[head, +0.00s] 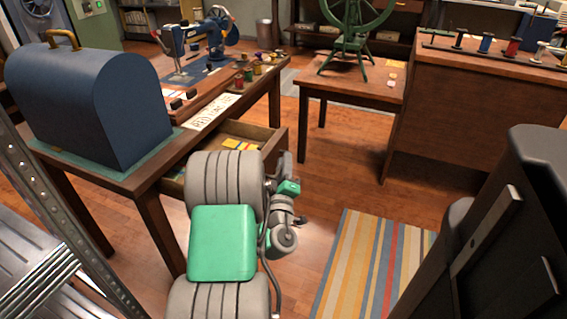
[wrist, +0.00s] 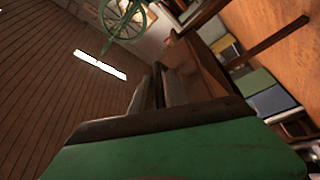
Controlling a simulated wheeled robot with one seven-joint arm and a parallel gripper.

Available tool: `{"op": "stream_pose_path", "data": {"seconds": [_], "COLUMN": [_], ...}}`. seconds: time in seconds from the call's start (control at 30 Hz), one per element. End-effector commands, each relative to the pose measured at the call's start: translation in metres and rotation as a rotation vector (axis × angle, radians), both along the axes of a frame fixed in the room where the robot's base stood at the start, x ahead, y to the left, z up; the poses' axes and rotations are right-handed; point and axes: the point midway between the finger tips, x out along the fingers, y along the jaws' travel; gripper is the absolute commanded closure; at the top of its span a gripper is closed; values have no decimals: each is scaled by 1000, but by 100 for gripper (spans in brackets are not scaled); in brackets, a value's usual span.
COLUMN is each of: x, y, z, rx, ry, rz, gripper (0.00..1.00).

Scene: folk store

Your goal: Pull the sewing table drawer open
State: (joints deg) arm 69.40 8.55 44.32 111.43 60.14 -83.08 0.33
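The wooden sewing table (head: 150,182) stands at the left in the head view. Its drawer (head: 270,147) is pulled out toward the right, with yellow, red and pale flat items (head: 238,144) showing inside. My gripper (head: 284,165) is at the drawer's outer front face, partly hidden by my own arm. In the wrist view my gripper's fingers (wrist: 156,88) are close together beside brown wood that looks like the drawer (wrist: 204,68). The drawer's handle is hidden, so I cannot tell whether the fingers grip it.
A blue domed case (head: 90,100), a sewing machine (head: 178,50) and thread spools (head: 248,74) are on the table. A small table (head: 345,88) with a green spinning wheel (head: 352,25) stands beyond. A striped rug (head: 370,260) lies right of my arm. Floor beside the drawer is clear.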

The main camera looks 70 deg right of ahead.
Motion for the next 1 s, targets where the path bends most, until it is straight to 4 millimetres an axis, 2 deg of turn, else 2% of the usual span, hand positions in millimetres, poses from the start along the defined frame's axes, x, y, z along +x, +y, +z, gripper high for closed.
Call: {"op": "stream_pose_path", "data": {"seconds": [0.37,0.8,1.0], "x": [-1,-15,-18], "y": [7,64,74], "z": [-1,-14,-16], "rx": [-3,-4,-2], "ry": [-1,-1,-1], "rz": [2,3,2], "gripper": [80,80,80]}}
